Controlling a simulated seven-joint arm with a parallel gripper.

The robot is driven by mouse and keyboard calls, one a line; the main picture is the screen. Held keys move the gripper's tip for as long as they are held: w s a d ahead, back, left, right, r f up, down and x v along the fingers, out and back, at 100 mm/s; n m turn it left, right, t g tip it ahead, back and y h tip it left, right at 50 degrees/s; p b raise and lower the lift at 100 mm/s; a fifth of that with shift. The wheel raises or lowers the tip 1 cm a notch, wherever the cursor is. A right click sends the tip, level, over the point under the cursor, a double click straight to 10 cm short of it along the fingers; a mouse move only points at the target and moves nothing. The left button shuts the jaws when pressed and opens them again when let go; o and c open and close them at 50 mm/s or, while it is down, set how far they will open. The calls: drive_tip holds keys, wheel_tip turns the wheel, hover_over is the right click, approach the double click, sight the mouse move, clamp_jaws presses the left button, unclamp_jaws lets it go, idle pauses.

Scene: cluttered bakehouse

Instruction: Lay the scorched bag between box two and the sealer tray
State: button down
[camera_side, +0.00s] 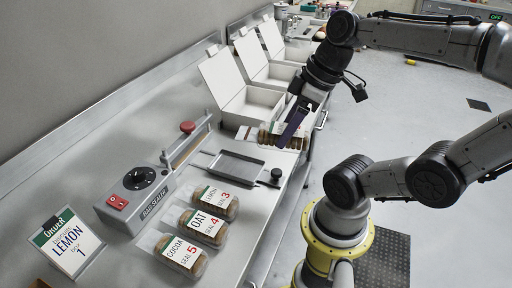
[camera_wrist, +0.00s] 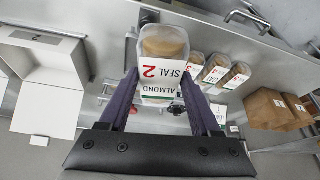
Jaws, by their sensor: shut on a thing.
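My gripper (camera_side: 291,130) is shut on a clear bag (camera_side: 266,136) with brown contents. In the wrist view my gripper (camera_wrist: 150,95) has its dark fingers on either side of this bag (camera_wrist: 163,45), whose label reads ALMOND, SEAL 2. No scorch mark can be made out. In the side view the bag is between the nearest white box (camera_side: 264,97) and the metal sealer tray (camera_side: 238,168); whether it touches the bench cannot be told. One shows in the wrist view (camera_wrist: 45,95).
The sealer (camera_side: 138,196) stands left of its tray, with a red-knobbed lever. Bags labelled LEMON 3 (camera_side: 216,196), OAT 4 (camera_side: 201,225) and COCOA 5 (camera_side: 180,254) lie in front. An order card (camera_side: 68,247) reads LEMON 1. Brown packages (camera_wrist: 270,108) show in the wrist view.

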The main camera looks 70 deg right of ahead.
drive_tip(key=w+d+f, duration=0.3)
drive_tip(key=w+d, duration=0.1)
drive_tip(key=w+d+f+m, duration=0.1)
drive_tip(key=w+d+f, duration=0.2)
drive_tip(key=d+f, duration=0.1)
drive_tip(key=w+d+f+m, duration=0.1)
drive_tip(key=w+d+f, duration=0.2)
drive_tip(key=w, duration=0.1)
drive_tip(key=shift+w+d+f+h, duration=0.2)
drive_tip(key=shift+w+d+h, duration=0.15)
drive_tip(key=shift+d+h, duration=0.05)
drive_tip(key=x, duration=0.3)
drive_tip(key=shift+s+d+f, duration=0.15)
drive_tip(key=shift+s, duration=0.1)
drive_tip(key=shift+f, duration=0.4)
drive_tip(key=shift+f, duration=0.15)
drive_tip(key=shift+c, duration=0.5)
unclamp_jaws()
